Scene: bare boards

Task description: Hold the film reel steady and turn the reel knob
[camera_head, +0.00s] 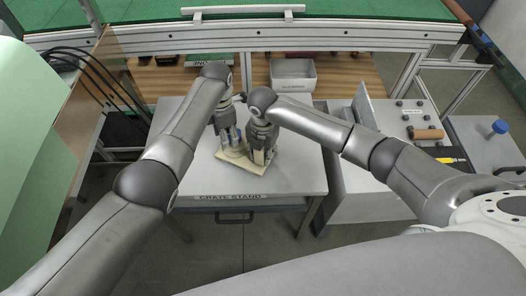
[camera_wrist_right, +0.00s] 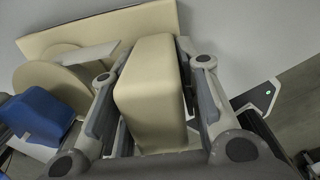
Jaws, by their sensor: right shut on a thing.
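The film reel unit has a cream base (camera_head: 243,167), standing on the grey stand top in the head view. In the right wrist view its flat cream plate (camera_wrist_right: 105,28), a rounded reel part (camera_wrist_right: 58,80) and a raised cream block (camera_wrist_right: 155,95) show. My right gripper (camera_head: 261,158) is shut on that block, a finger on each side. A blue part (camera_wrist_right: 38,113), perhaps the knob, is at the left of the wrist view. My left gripper (camera_head: 229,136) is low over the reel's left side, close to blue there; its fingertips are too small to judge.
The reel is on a stand (camera_head: 292,176) labelled "CRATE STAND", with free room right and in front. Behind are a white bin (camera_head: 293,82) and wooden shelf. At the right stand an upright grey panel (camera_head: 363,105), an orange-brown cylinder (camera_head: 427,134) and a blue-capped container (camera_head: 498,128).

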